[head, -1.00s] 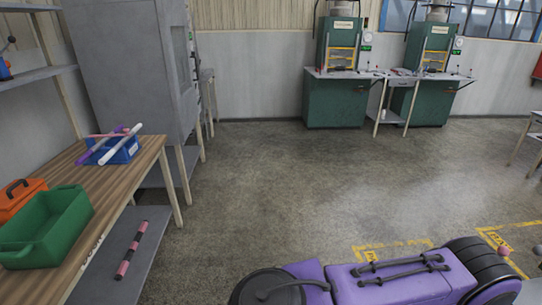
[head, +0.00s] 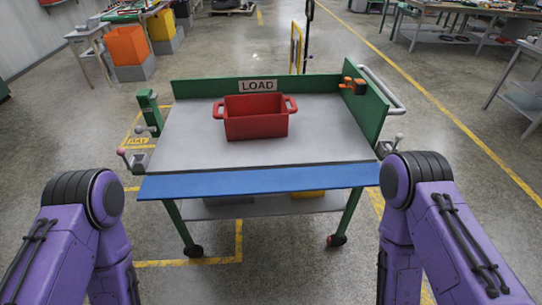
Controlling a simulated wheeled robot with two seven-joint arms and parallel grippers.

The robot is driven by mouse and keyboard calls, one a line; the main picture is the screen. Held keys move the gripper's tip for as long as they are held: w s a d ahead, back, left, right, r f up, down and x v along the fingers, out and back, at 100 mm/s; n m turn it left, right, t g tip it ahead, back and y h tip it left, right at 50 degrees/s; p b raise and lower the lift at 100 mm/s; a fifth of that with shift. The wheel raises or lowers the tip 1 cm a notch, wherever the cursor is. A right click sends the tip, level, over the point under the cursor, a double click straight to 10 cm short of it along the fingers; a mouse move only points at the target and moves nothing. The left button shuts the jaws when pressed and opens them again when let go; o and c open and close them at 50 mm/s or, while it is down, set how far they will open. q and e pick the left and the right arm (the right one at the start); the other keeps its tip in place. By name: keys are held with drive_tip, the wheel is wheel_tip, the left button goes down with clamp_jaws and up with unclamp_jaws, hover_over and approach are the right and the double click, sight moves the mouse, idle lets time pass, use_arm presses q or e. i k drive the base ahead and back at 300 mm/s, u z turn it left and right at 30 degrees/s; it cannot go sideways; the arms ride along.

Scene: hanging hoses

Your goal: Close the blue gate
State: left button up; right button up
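The blue gate (head: 258,182) is a long flat panel along the near edge of the grey-topped cart (head: 190,135). It is folded down, out toward me, and does not stand up as a wall. A lever with a pinkish knob (head: 122,152) sits at the gate's left end. A grey-knobbed fitting (head: 390,147) sits at its right end. A red bin (head: 256,117) with two handles stands on the cart top, apart from the gate. My two purple arms come in at the lower left and lower right, bent downward. Both grippers are out of view.
The cart has a green back wall with a LOAD sign (head: 258,86) and a green right wall (head: 368,110) with an orange item (head: 352,85). A green post with a lever (head: 149,108) stands at left. Tables stand behind; floor around the cart is mostly clear.

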sight(274, 182)
drive_tip(key=u, duration=0.05)
drive_tip(key=k, duration=0.5)
drive_tip(key=u, duration=0.7)
drive_tip(key=i, duration=0.75)
drive_tip(key=z, duration=0.8)
